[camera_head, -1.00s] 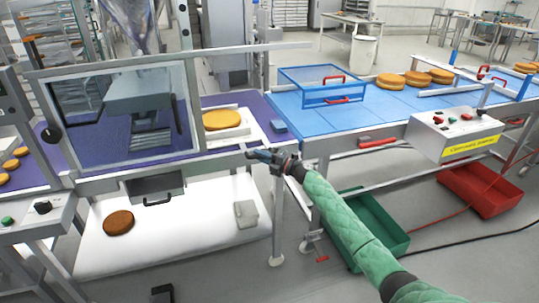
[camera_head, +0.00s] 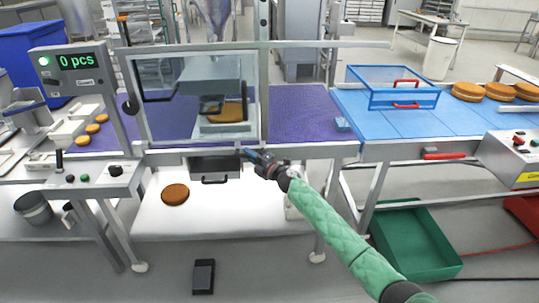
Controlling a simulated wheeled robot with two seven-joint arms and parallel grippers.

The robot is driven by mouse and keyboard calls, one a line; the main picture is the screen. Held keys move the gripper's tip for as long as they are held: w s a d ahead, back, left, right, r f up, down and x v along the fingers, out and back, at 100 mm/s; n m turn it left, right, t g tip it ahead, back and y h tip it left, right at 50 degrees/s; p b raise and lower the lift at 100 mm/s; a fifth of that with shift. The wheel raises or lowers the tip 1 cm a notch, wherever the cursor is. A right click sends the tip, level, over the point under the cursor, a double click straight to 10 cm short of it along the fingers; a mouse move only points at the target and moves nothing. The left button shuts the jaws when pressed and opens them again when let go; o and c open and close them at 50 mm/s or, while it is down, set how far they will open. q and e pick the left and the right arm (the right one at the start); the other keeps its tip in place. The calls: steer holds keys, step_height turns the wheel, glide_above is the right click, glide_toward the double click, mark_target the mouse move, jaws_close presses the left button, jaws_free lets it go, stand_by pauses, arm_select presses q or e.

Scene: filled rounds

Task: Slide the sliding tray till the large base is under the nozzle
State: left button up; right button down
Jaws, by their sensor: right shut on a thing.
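The large base (camera_head: 232,113), a round golden-brown cake, sits on the pale sliding tray (camera_head: 222,128) behind the clear guard window. The grey filling head (camera_head: 205,75) hangs above it and slightly left; its lower end overlaps the base's left part in the picture. I cannot make out the nozzle tip clearly or tell whether it is centred. My right gripper (camera_head: 246,153) is at the table's front rail, below and in front of the tray. It is shut on a small part, likely the tray's handle, mostly hidden by the fingers. My left gripper is not in view.
The framed guard window (camera_head: 128,85) stands between me and the tray. A counter (camera_head: 78,61) reads 0 pcs. Small cakes (camera_head: 92,128) lie at left, and a brown round (camera_head: 175,194) lies on the lower shelf.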

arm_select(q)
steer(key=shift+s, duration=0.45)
arm_select(e)
steer(key=a, duration=0.5)
steer(key=shift+s+a, duration=0.15)
steer(key=shift+a, duration=0.25)
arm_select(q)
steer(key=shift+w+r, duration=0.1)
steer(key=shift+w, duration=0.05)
arm_select(e)
steer(key=c, duration=1.4)
jaws_free()
steer(key=shift+f, duration=0.1)
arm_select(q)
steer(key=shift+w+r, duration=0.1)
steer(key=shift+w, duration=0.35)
arm_select(e)
steer(key=shift+o, duration=0.2)
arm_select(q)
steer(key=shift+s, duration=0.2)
arm_select(e)
steer(key=shift+d, duration=0.1)
